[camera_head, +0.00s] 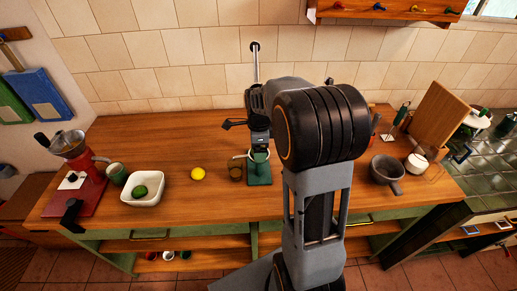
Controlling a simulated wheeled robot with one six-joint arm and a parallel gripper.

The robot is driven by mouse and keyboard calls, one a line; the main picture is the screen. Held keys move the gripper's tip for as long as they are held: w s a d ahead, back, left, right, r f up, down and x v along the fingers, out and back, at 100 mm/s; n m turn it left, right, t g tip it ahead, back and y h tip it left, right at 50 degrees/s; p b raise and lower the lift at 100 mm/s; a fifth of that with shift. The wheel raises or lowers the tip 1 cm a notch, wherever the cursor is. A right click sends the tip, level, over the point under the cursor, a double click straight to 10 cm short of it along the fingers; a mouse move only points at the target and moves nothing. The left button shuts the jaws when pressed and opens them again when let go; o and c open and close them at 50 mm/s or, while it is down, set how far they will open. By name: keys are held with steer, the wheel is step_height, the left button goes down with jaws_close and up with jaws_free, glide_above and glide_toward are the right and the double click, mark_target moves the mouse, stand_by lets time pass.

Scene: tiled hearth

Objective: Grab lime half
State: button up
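A green rounded piece of fruit (141,191), which looks like the lime, lies in a white square bowl (157,184) at the left of the wooden counter. Whether it is a half or whole is too small to tell. My gripper (232,124) is above the back middle of the counter, to the right of and well apart from the bowl. Its dark fingers are small in the picture, and I cannot tell whether they are open or shut. No held object shows.
A yellow fruit (198,174), a brown cup (236,170) and a green stand (259,169) are right of the bowl. A green cup (116,173) and a red appliance (75,170) are left. A grey pan (386,170) is far right. Bare counter lies behind the bowl.

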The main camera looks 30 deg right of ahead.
steer(key=shift+c, duration=0.5)
steer(key=c, duration=1)
steer(key=shift+r, duration=0.15)
